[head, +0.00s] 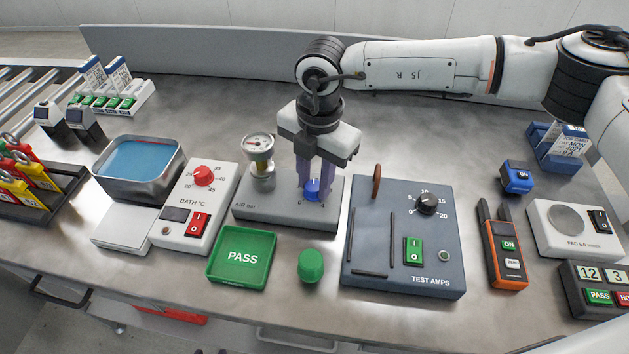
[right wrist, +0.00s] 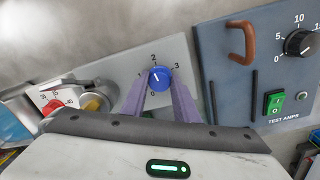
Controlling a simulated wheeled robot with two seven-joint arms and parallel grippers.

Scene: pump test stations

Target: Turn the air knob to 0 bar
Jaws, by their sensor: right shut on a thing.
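The blue air knob (head: 312,190) sits on the grey air unit (head: 262,208), marked "AIR bar". My right gripper (head: 314,186) points down over it, and its two purple fingers are shut on the knob from both sides. In the right wrist view the blue knob (right wrist: 160,78) shows between the fingertips. Its white mark points up, roughly toward the 2; the exact reading is hard to tell. The 2 and 3 are readable there; the fingers partly hide the rest of the scale. My left gripper is out of view.
The test amps box (head: 405,270) with a brown hook stands close right of the air unit. The bath control box (head: 190,230) with a red knob is close left. A green PASS tray (head: 240,281) and a green button (head: 311,265) lie in front. The bench behind is clear.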

